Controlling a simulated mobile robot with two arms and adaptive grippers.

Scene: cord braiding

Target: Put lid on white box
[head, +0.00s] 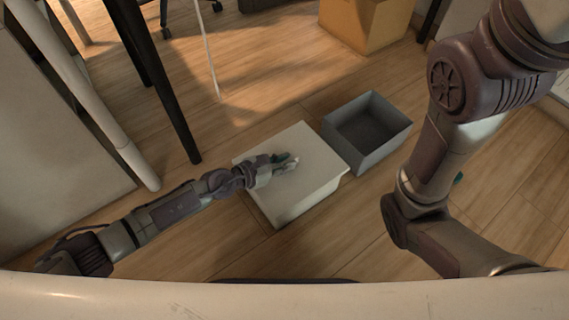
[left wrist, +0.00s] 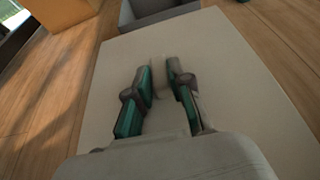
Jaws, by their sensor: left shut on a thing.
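The white lid (head: 310,150) lies flat over the white box (head: 318,197) on the floor, covering its opening. Its edge sticks out slightly past the box wall at the right; I cannot tell whether it is fully seated. My left gripper (head: 288,162) is over the middle of the lid. In the left wrist view, its teal-padded fingers (left wrist: 164,84) are shut on a small pale part at the lid's middle, mostly hidden between them. The lid's top (left wrist: 225,75) fills much of that view. Only a small teal bit of my right gripper (head: 458,178) shows behind my right arm.
An open grey box (head: 367,155) stands close to the white box at its upper right. A cardboard box (head: 372,22) is farther back. Dark and pale furniture legs (head: 165,90) stand at the left. The wooden floor in front is clear.

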